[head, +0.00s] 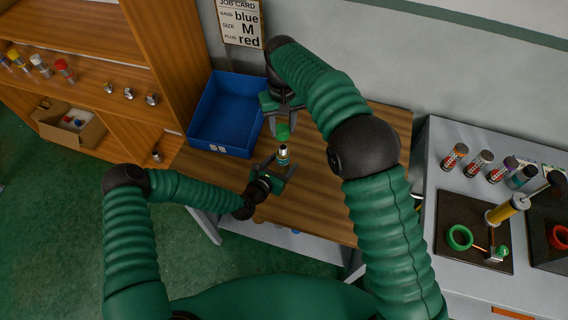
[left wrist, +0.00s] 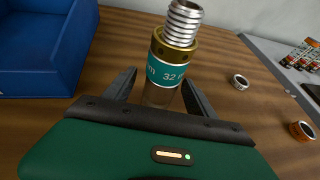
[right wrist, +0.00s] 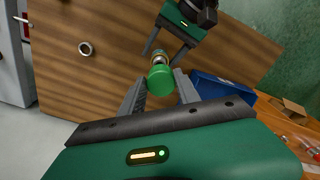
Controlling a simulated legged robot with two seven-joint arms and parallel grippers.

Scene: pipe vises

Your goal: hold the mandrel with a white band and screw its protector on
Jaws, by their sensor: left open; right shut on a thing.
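A mandrel (left wrist: 172,70) stands between the fingers of my left gripper (left wrist: 155,95); its lower end is hidden. It has a silver thread on top, a gold collar and a band (left wrist: 166,72) that looks teal with white lettering. My left gripper is open, with fingers on either side of the mandrel. In the head view the mandrel (head: 283,154) is at the middle of the table. My right gripper (head: 282,112) is shut on a green protector (head: 283,131), held just above the thread. The right wrist view shows the protector (right wrist: 160,80) in front of the mandrel; contact cannot be told.
A blue bin (head: 206,146) is at the table's left. A silver ring (left wrist: 240,82) and a copper-coloured ring (left wrist: 302,130) lie on the wooden table (head: 325,200). A grey bench (head: 434,165) at right bears several mandrels (head: 478,163) and a green ring (head: 459,237). A shelf stands at left.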

